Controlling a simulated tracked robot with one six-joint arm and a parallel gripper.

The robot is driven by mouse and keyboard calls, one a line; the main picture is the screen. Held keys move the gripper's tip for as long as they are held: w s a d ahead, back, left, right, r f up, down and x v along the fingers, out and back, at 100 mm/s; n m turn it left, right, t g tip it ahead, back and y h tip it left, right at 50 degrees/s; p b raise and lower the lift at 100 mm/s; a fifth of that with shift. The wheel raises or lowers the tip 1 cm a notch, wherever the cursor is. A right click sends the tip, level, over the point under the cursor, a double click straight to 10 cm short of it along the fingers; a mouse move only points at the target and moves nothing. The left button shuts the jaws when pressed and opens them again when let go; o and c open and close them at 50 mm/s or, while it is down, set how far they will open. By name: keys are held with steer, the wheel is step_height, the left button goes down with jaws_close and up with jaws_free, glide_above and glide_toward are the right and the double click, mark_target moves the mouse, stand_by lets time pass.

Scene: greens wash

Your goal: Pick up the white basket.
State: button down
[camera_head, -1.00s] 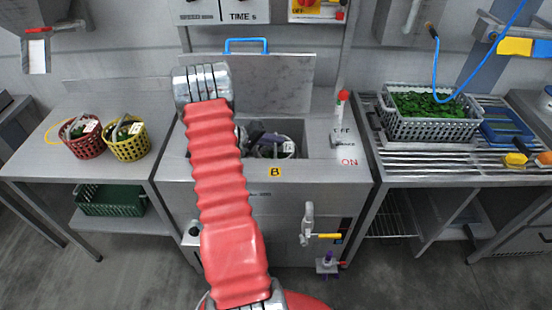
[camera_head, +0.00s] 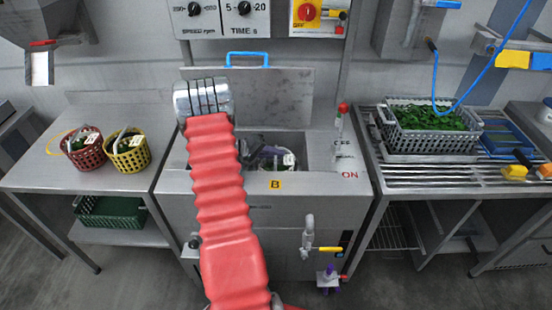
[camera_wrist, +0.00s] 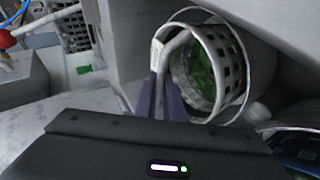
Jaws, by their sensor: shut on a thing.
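The white basket (camera_wrist: 236,62) is large in the wrist view, a lattice-walled round basket tilted on its side, with green leaves inside. In the head view my gripper (camera_head: 262,155) is partly hidden by my red arm sleeve. I cannot tell whether the basket touches the tank floor.
A dark blue basket (camera_wrist: 302,148) lies close by at lower right in the wrist view. A red basket (camera_head: 86,152) and a yellow basket (camera_head: 130,158) stand on the left table. A grey crate of greens (camera_head: 432,143) is on the right rack. The tank's raised lid (camera_head: 285,95) stands behind.

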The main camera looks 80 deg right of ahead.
steer(key=shift+r, duration=0.1)
steer(key=shift+r, duration=4.85)
